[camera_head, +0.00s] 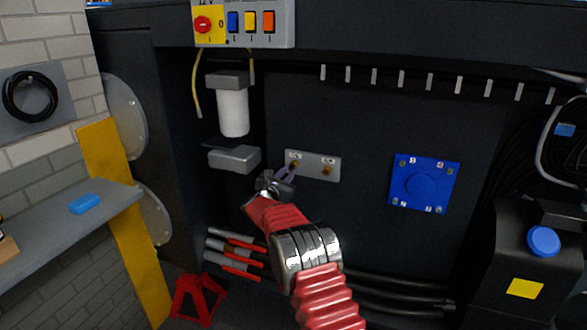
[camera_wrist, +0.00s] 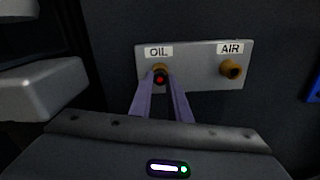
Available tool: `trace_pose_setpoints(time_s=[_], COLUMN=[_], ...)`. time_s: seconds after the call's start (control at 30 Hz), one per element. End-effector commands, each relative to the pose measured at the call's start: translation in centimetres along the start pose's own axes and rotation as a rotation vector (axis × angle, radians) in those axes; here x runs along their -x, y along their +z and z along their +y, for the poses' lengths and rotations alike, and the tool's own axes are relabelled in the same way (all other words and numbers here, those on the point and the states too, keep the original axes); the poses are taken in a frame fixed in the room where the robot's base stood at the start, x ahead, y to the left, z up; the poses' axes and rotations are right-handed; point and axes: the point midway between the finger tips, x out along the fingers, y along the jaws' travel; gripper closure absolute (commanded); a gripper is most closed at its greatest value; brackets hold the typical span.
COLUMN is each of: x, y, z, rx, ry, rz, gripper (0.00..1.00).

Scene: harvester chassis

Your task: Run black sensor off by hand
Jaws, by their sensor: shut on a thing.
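A black sensor (camera_wrist: 160,79) with a red centre sits at the brass fitting under the OIL label, at the left of a grey plate (camera_wrist: 198,80). The plate also shows in the head view (camera_head: 313,170). My gripper (camera_wrist: 163,82) has its two purple fingers shut on the sensor, one at each side. In the head view my gripper (camera_head: 290,173) reaches the plate's left fitting, and the fingers mostly hide the sensor. The AIR fitting (camera_wrist: 231,70) at the right is brass, open-ended and bare. I cannot tell how far the sensor is threaded in.
A grey filter bracket (camera_head: 234,158) and white canister (camera_head: 232,112) stand close left of my gripper. A blue plate (camera_head: 424,184) is at the right. Red-ended hoses (camera_head: 238,254) run below. A switch panel (camera_head: 243,23) hangs above. The dark wall around the plate is mostly clear.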

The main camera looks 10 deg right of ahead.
Motion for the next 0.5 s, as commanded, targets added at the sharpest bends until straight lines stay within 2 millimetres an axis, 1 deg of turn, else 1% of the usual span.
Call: trace_pose_setpoints(time_s=[0.03, 0.5], x=[0.22, 0.29], y=[-0.27, -0.33], z=[0.19, 0.21], rx=[0.039, 0.409], ry=[0.002, 0.003], rz=[0.003, 0.004], gripper=[1.00, 1.00])
